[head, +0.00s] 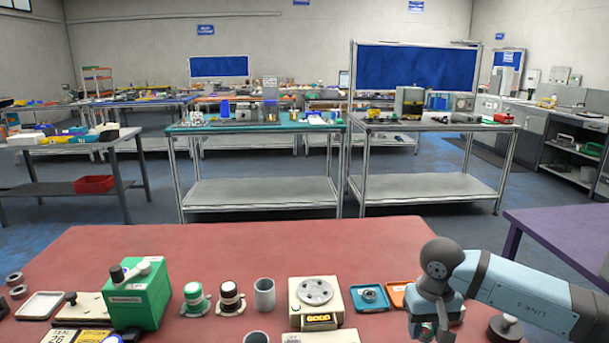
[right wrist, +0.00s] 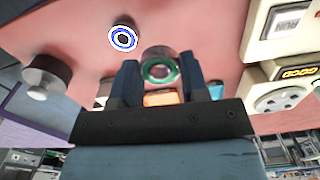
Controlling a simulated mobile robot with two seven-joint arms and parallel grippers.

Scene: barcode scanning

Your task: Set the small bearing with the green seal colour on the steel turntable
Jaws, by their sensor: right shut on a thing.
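My right gripper (head: 430,328) is over the right part of the red table in the head view. In the right wrist view its two dark fingers (right wrist: 161,80) are shut on a small bearing with a green seal ring (right wrist: 160,70). The bearing is held clear of the table; I cannot make it out in the head view. The steel turntable (head: 314,291) is a round disc with holes on a cream unit with a lit display, left of the gripper. Its disc looks empty, and it also shows in the right wrist view (right wrist: 278,98). My left gripper is not in view.
A teal tray (head: 357,306) holding a ring and an orange tray (head: 395,288) lie between turntable and gripper. A dark round knob (head: 505,326) stands at right. Left of the turntable are a grey cup (head: 264,294), two capped pots and a green box (head: 140,295).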

